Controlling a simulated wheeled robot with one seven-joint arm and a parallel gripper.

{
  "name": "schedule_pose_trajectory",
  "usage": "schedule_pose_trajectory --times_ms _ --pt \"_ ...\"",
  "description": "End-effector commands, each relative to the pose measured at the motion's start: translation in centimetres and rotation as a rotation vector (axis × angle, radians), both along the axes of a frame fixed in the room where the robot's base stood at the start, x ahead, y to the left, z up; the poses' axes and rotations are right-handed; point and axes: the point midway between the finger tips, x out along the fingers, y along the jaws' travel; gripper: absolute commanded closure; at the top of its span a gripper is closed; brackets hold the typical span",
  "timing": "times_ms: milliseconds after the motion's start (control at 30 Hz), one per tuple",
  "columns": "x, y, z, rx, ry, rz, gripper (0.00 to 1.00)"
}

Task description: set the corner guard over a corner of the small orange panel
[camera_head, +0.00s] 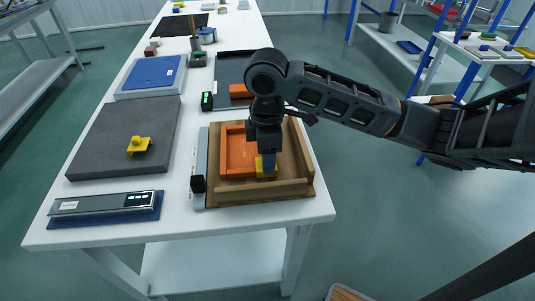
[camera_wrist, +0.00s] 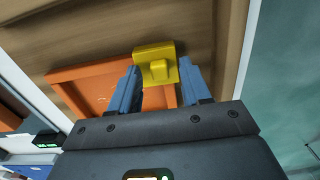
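The small orange panel (camera_head: 238,156) lies in a brown wooden fixture (camera_head: 290,188). It also shows in the wrist view (camera_wrist: 78,76). A yellow corner guard (camera_wrist: 155,53) with a raised knob sits at one corner of the panel and hides that corner; whether it is fully seated I cannot tell. In the head view the guard (camera_head: 261,169) is partly hidden by my gripper (camera_head: 268,168). In the wrist view my gripper (camera_wrist: 160,72) is open, its blue fingers on either side of the knob with gaps showing.
A second yellow piece (camera_head: 139,146) with a knob stands on a dark grey mat (camera_head: 105,155) at left. A digital display device (camera_head: 100,204) lies at the front left. A grey rail with a black block (camera_head: 198,183) borders the fixture. Blue tray (camera_head: 152,73) stands farther back.

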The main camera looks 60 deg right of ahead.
Motion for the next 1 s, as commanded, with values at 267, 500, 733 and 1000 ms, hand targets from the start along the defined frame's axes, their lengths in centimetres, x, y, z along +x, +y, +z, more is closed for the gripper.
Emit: schedule_pose_trajectory --times_ms 267,500,733,1000 --pt "0.0 0.0 0.1 0.0 0.0 0.0 0.5" --pt "0.1 0.1 2.9 0.0 -0.003 0.002 0.5" --pt "0.1 0.0 6.5 -0.002 -0.001 0.001 0.5" --pt "0.0 0.0 7.8 0.0 0.0 0.0 0.5"
